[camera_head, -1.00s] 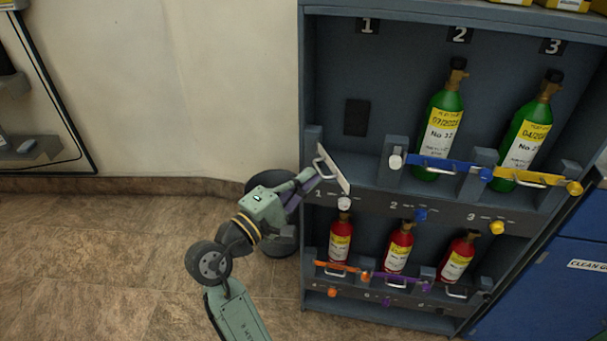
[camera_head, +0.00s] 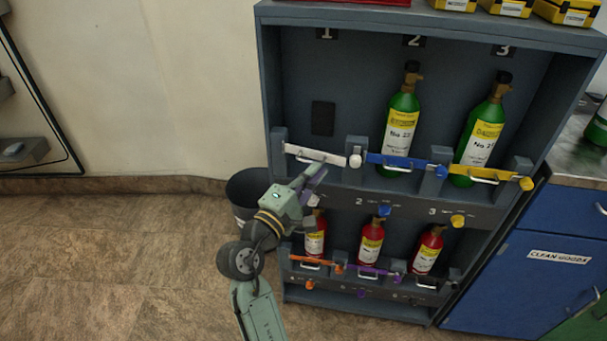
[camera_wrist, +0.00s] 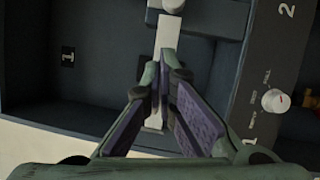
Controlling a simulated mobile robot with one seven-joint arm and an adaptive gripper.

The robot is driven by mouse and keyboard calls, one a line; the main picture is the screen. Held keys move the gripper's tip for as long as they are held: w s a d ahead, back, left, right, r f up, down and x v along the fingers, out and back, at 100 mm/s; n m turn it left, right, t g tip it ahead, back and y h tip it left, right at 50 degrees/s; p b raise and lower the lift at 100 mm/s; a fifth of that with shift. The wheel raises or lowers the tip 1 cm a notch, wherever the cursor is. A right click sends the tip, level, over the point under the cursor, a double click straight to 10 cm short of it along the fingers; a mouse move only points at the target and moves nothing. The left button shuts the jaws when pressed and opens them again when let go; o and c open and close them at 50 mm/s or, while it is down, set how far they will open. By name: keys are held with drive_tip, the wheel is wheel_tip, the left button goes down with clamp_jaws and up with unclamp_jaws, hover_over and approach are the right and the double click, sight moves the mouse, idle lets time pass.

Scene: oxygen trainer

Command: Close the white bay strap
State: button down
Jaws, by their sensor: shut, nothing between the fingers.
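The white bay strap (camera_head: 318,155) lies nearly level across the front of bay 1, and its right end meets the post with the white knob (camera_head: 355,161). In the wrist view the white strap (camera_wrist: 168,36) runs up the picture behind the fingers, towards a pale knob at the top. My gripper (camera_head: 318,176) is just below and in front of the strap, with its fingers together and empty. It also shows in the wrist view (camera_wrist: 160,75), where the fingers cover part of the strap. I cannot tell whether they touch it.
Bay 1 holds no bottle. Green bottles stand in bay 2 (camera_head: 400,130) and bay 3 (camera_head: 482,135), behind the blue strap (camera_head: 400,162) and yellow strap (camera_head: 485,172). Red bottles (camera_head: 371,243) stand below. A dark bin (camera_head: 245,190) is left of the rack.

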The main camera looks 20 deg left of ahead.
drive_tip(key=shift+w+d, duration=0.3)
drive_tip(key=shift+w, duration=0.15)
idle(0.5)
